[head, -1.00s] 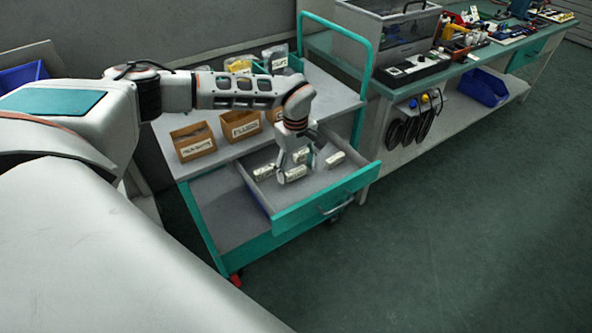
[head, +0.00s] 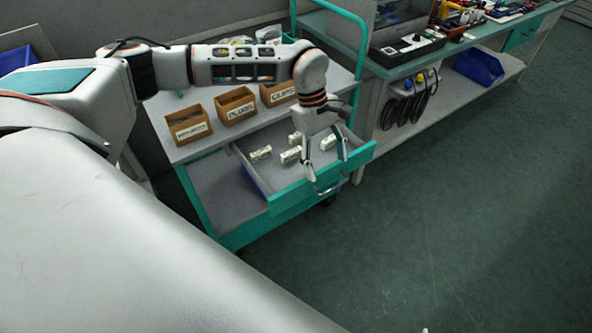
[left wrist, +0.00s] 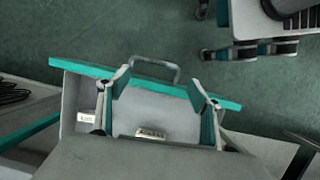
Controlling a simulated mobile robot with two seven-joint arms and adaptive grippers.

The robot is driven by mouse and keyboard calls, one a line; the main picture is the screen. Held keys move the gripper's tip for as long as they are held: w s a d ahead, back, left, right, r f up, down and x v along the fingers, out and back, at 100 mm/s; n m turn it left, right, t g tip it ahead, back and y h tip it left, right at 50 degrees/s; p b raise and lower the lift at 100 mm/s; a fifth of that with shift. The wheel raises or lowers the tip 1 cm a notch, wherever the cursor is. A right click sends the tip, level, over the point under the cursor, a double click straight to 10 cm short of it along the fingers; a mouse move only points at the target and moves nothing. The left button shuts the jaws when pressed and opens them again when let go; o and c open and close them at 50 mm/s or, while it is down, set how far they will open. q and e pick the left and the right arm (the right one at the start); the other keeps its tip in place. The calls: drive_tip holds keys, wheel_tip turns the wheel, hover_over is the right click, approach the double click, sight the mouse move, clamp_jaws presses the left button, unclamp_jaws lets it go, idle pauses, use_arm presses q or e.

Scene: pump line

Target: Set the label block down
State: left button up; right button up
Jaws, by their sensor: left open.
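Several small whitish label blocks lie apart on the grey floor of the open drawer (head: 270,181). One block (head: 260,155) is at the left, one (head: 291,156) near the middle, one (head: 328,143) at the right, and one (head: 295,137) farther back. My left gripper (head: 325,168) is open and empty, its fingers spread near the drawer's teal front. In the left wrist view the open gripper (left wrist: 157,80) points toward the drawer handle (left wrist: 155,65). One label block (left wrist: 150,133) shows between the fingers' bases and another (left wrist: 86,118) at the left. Which block was last held cannot be told.
The drawer belongs to a teal and grey cart with three labelled cardboard bins on top, one of them marked plugs (head: 236,106). A workbench (head: 440,108) with a blue bin (head: 478,67) stands at right. The floor in front is clear.

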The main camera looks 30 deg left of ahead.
use_arm(q)
drive_tip(key=s+d+n+g+h, duration=0.15)
drive_tip(key=s+d+h, duration=0.25)
drive_tip(key=d, duration=0.6)
drive_tip(key=s+d+n+h, duration=0.2)
drive_tip(key=s+d+h, duration=0.15)
drive_tip(key=d, duration=0.65)
drive_tip(key=s+d+r+n+t+h, duration=0.2)
drive_tip(key=d+r+n+t+h, duration=0.3)
drive_tip(key=d+r+n+h, duration=0.5)
drive_tip(key=w+a+f+n+t+y, duration=0.2)
drive_tip(key=a+f+n+t+y, duration=0.45)
drive_tip(key=n, duration=0.75)
drive_tip(key=w+a+f+n+t+y, duration=0.2)
drive_tip(key=a+f+n+t+y, duration=0.4)
drive_tip(key=n, duration=0.7)
drive_tip(key=s+a+f+n+g+y, duration=0.4)
drive_tip(key=s+a+f+n+y, duration=0.2)
drive_tip(key=s+a+f+n, duration=0.7)
wheel_tip(320, 180, down, 4)
drive_tip(key=shift+s+a+f+g, duration=0.1)
drive_tip(key=shift+s+a+g, duration=0.15)
drive_tip(key=shift+a, duration=0.25)
